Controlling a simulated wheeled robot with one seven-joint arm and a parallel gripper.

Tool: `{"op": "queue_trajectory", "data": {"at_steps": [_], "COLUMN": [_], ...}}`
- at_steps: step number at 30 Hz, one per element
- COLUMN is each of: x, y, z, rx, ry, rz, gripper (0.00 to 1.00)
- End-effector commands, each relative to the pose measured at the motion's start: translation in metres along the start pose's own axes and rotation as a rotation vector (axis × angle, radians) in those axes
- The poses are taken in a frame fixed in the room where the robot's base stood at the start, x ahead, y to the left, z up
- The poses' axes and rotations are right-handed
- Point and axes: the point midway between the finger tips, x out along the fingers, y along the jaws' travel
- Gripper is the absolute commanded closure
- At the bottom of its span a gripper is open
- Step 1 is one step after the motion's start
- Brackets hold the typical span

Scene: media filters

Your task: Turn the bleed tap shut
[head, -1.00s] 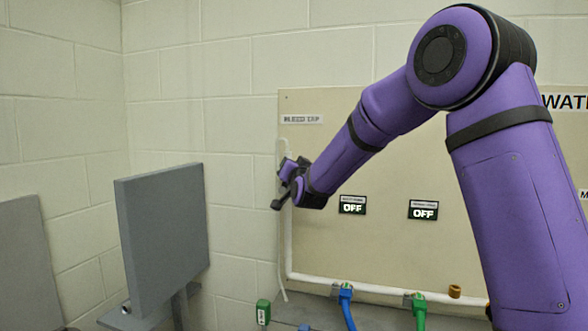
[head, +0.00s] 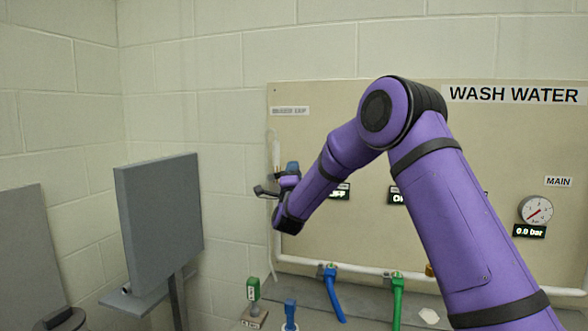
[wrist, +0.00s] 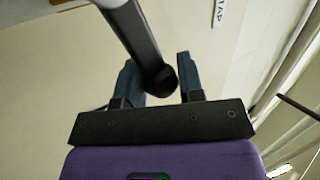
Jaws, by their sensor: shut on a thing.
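The bleed tap is on the left edge of the beige panel, under its label (head: 290,111). In the head view my gripper hides most of it. In the wrist view a dark round bar, which looks like the tap's lever (wrist: 130,28), runs from the top edge down to a rounded end between my fingers. My gripper (head: 292,166) points upward at the panel's left edge, beside the pale pipe (head: 273,150). Its blue fingers (wrist: 158,65) stand either side of the lever and are shut on it. The tap's body cannot be made out.
A grey board on a stand (head: 160,215) is at the left. A gauge (head: 536,210) at the right reads 0.0 bar. My arm covers part of the panel.

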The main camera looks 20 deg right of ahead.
Motion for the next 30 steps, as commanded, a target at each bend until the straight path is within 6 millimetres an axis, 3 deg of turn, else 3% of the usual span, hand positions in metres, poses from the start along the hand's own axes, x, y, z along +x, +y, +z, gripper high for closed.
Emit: {"op": "queue_trajectory", "data": {"at_steps": [12,30], "x": [-0.009,-0.012], "y": [0.018,0.021], "z": [0.001,0.002], "rx": [0.200,0.248], "ry": [0.134,0.165], "rz": [-0.021,-0.025], "gripper": [1.00,1.00]}}
